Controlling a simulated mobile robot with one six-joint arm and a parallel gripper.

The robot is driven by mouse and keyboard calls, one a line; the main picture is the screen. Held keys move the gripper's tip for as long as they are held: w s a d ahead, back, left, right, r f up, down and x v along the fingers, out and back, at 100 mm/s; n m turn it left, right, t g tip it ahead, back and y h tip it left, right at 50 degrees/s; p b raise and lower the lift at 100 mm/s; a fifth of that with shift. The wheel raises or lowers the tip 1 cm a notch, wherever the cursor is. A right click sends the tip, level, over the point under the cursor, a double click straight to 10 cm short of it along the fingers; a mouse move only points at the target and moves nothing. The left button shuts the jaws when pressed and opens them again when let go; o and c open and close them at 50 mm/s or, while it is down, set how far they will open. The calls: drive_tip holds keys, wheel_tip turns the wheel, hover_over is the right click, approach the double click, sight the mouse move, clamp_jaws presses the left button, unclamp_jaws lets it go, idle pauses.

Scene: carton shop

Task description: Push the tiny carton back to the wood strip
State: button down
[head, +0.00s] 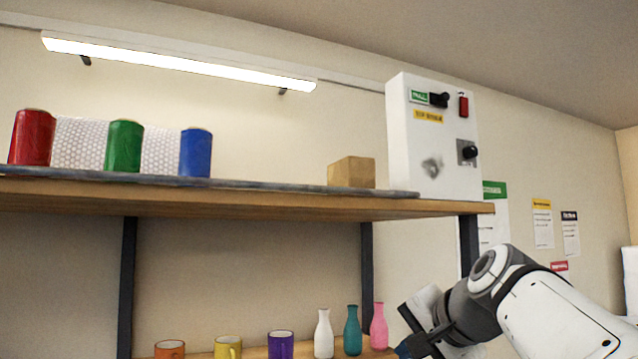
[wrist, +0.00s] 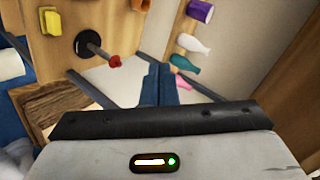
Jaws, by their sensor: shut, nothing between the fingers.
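A small brown carton (head: 352,173) stands on the upper shelf (head: 250,203), toward its right end and left of the white wall box. No separate wood strip can be made out behind it from this low angle. My gripper (head: 408,347) is at the bottom right of the head view, well below the upper shelf and apart from the carton. In the wrist view its blue fingers (wrist: 172,86) are shut with nothing between them. The carton cannot be made out in the wrist view.
Red (head: 32,137), green (head: 123,146) and blue (head: 195,152) spools stand on the upper shelf, with bubble wrap (head: 80,143) behind. A grey strip (head: 260,184) runs along its front. A white box (head: 432,135) stands at the right end. Mugs and bottles (head: 352,330) stand below.

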wheel_tip(320, 180, up, 17)
drive_tip(key=d+m+t+y+p, duration=0.1)
drive_tip(key=d+m+t+p, duration=0.1)
drive_tip(key=m+t, duration=0.15)
drive_tip(key=t+y+p, duration=0.1)
drive_tip(key=t, duration=0.2)
approach(364, 165)
drive_tip(key=shift+m, duration=0.25)
drive_tip(key=p+x, duration=0.4)
drive_tip(key=x, duration=0.2)
drive_tip(key=shift+w+p, duration=0.3)
